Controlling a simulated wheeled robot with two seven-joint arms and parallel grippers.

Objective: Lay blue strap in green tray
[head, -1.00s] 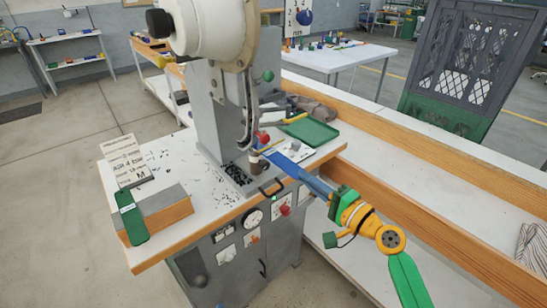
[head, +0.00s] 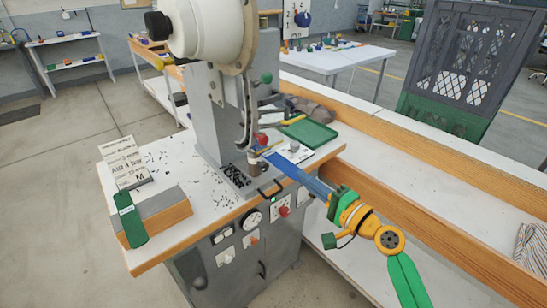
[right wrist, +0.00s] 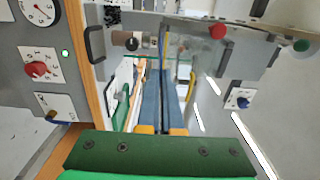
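The blue strap (head: 285,165) is a flat bright blue band in the head view. It reaches from my right gripper towards the foot of the press. My right gripper (head: 308,181) has long blue-grey fingers that look shut on the strap's near end. In the right wrist view the gripper's fingers (right wrist: 165,80) lie close together with only a narrow dark gap. The green tray (head: 308,132) lies flat on the table behind the strap, apart from it, and looks empty. My left gripper is out of view.
The press column (head: 218,110) stands just left of the strap, with a yellow-tipped lever (head: 292,120) near the tray. A white card (head: 296,153) lies between strap and tray.

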